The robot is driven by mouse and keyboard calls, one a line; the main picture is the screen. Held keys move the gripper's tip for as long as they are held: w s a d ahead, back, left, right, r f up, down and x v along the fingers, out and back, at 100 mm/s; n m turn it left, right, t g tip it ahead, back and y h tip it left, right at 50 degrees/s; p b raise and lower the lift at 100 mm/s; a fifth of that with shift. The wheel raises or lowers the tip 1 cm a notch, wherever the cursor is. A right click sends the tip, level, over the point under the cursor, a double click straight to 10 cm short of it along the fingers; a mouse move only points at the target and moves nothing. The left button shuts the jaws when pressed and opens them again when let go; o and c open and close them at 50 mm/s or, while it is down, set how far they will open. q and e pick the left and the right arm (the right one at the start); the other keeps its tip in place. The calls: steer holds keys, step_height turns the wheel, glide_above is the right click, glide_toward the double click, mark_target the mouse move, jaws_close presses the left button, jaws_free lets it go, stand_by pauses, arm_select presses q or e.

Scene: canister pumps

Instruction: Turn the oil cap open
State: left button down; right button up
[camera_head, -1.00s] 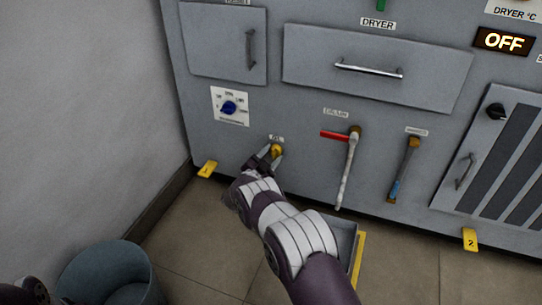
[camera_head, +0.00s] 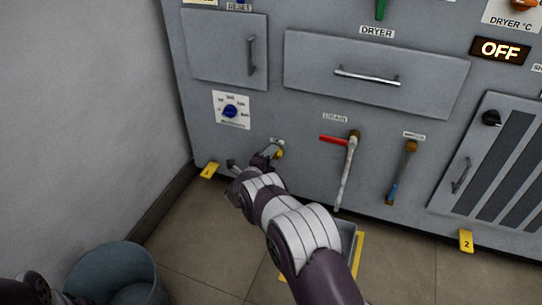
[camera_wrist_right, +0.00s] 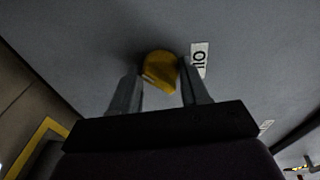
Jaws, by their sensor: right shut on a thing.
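The yellow oil cap (camera_head: 280,153) is on the lower left of the grey machine front, under a small label. In the right wrist view the cap (camera_wrist_right: 159,68) sits between my two fingertips, tilted, beside the "OIL" label (camera_wrist_right: 200,60). My right gripper (camera_head: 268,156) is at the cap and shut on it. The gripper in the wrist view (camera_wrist_right: 160,84) has one finger on each side of the cap. The gripper partly hides the cap in the head view. My left gripper is not in view.
To the right are a red-handled drain valve (camera_head: 334,140) with a pipe and another hanging pipe (camera_head: 402,172). A tray (camera_head: 346,236) lies on the floor below. A blue-grey bucket (camera_head: 108,272) stands at lower left, near the wall (camera_head: 80,120).

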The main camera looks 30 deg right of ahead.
steer(key=shift+s+d+r+m+t+y+p, duration=0.1)
steer(key=shift+m+t+y+p, duration=0.25)
steer(key=shift+m, duration=1.65)
steer(key=shift+s+d+r+m+t+y+p, duration=0.1)
steer(key=shift+m+t+y+p, duration=0.25)
steer(key=shift+m, duration=1.65)
steer(key=o, duration=1)
steer(key=shift+o, duration=0.2)
